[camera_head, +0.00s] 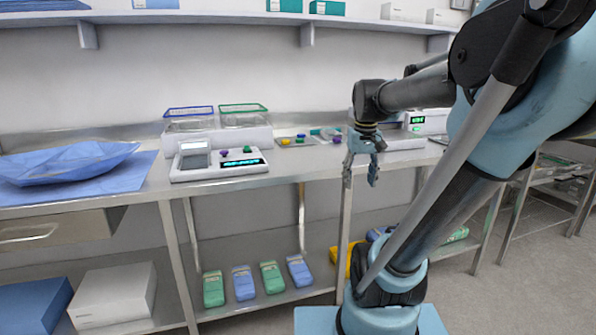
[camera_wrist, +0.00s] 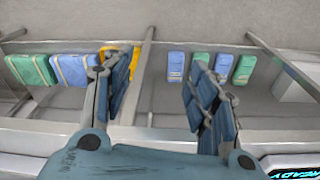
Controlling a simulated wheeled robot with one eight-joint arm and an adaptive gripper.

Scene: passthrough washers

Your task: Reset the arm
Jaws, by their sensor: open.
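My gripper (camera_head: 361,177) hangs from my arm in front of the steel counter (camera_head: 300,172), with its fingers pointing down. In the wrist view my gripper (camera_wrist: 160,95) shows two blue-grey fingers spread apart with nothing between them. It is open and empty. The fingers are apart from the counter and from the items on the lower shelf. My arm reaches in from the right side of the head view.
On the counter are a blue wrapped bundle (camera_head: 75,160), a white device with a display (camera_head: 220,163), clear bins (camera_head: 243,116) and a second device (camera_head: 415,120). Green and blue packs (camera_head: 243,282) and a yellow item (camera_head: 354,260) lie on the lower shelf. Wall shelf (camera_head: 220,17) above.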

